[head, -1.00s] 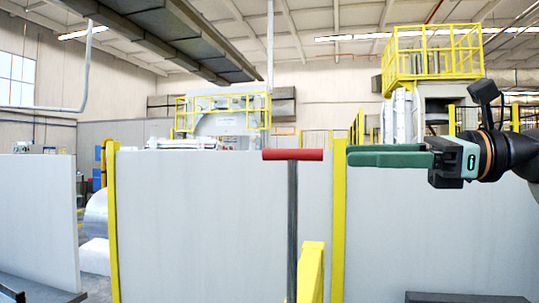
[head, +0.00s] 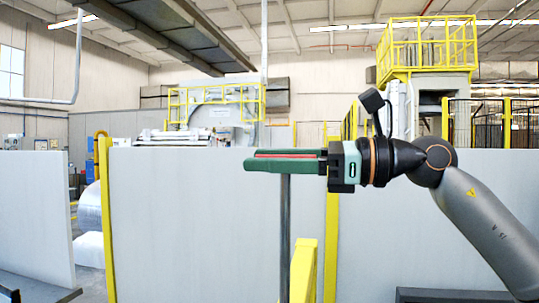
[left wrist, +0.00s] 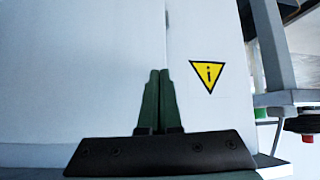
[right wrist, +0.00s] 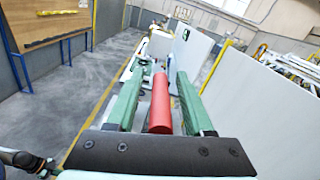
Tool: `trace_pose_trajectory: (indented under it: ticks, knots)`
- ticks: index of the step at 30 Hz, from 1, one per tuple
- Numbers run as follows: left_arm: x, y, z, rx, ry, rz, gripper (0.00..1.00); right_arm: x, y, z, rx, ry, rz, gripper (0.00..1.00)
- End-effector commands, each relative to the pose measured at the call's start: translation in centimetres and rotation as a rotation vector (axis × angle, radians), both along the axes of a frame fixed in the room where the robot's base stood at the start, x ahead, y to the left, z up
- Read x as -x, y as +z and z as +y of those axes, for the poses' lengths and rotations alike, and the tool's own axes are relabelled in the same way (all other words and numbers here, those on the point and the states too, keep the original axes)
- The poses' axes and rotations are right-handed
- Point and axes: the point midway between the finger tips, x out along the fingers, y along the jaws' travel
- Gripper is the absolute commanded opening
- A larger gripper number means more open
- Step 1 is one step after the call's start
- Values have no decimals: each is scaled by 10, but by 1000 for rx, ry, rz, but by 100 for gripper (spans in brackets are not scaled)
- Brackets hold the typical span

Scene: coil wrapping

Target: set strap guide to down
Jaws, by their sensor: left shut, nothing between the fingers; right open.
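The strap guide shows as a red crossbar handle (head: 290,152) on top of an upright grey post (head: 285,235) in the head view. My right gripper (head: 285,160) is level with the handle, with its green fingers along it and covering much of it. In the right wrist view the red handle (right wrist: 161,105) lies lengthwise between the open fingers of the right gripper (right wrist: 160,100). A gap shows on each side of the handle, wider on the left. My left gripper (left wrist: 158,100) shows in the left wrist view with its fingers together and empty, before a pale panel.
A yellow bracket (head: 303,270) stands beside the post. Grey panels (head: 190,220) with yellow posts (head: 332,240) stand behind the handle. In the left wrist view, a yellow warning triangle (left wrist: 207,75) is on the pale panel, and a grey frame (left wrist: 275,60) is at right.

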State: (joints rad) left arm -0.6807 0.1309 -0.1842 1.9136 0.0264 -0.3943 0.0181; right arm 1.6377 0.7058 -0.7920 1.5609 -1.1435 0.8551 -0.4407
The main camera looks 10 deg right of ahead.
Motion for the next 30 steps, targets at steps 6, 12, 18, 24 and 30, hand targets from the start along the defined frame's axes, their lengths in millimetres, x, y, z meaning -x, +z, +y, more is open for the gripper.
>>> trace_pose_trajectory:
  ticks: [6,12,18,24,30]
  knots:
    - [0,0,0,0,0,0,0,-1,0,1,0,-1,0,52]
    - [0,0,0,0,0,-1,0,-1,0,1,0,-1,0,35]
    - [-1,0,0,0,0,-1,0,-1,0,0,0,-1,0,13]
    - [-1,1,0,0,0,-2,0,-1,0,0,0,-1,0,0]
    - [-1,1,0,0,-1,-2,0,-1,0,0,0,-1,0,0]
